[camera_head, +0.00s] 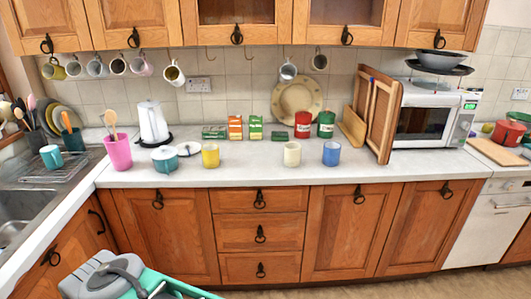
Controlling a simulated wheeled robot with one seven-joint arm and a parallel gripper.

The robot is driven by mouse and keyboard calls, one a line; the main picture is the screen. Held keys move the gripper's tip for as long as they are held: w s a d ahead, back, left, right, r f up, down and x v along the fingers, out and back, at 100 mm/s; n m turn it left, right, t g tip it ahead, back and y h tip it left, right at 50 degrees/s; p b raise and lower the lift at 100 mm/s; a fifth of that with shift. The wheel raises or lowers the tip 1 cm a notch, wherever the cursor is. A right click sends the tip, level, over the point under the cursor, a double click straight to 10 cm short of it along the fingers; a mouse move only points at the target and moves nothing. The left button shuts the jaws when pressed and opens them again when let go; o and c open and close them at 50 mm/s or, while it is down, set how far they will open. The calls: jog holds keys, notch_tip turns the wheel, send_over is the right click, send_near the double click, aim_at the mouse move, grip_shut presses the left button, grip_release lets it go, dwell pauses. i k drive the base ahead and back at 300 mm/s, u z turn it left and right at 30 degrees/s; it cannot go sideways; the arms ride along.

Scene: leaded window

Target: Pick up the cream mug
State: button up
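The cream mug (292,154) stands upright on the pale worktop (240,178), near the front edge and a little right of the middle. A blue mug (331,153) stands to its right with a gap, and a yellow mug (210,155) stands farther to its left. Nothing covers the cream mug. Part of my own arm shows at the bottom left, well below and left of the mug. I do not see my gripper's fingers.
Behind the mug stand small cartons (256,128), a red canister (302,124) and a green canister (326,124). A pink utensil holder (119,153), white kettle (153,122) and small pots (165,158) stand left.

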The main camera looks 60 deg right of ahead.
aim_at(292, 153)
jog(key=z, duration=0.25)
jog(key=i, duration=0.8)
jog(key=z, duration=1.25)
jog(key=i, duration=0.55)
jog(key=z, duration=0.55)
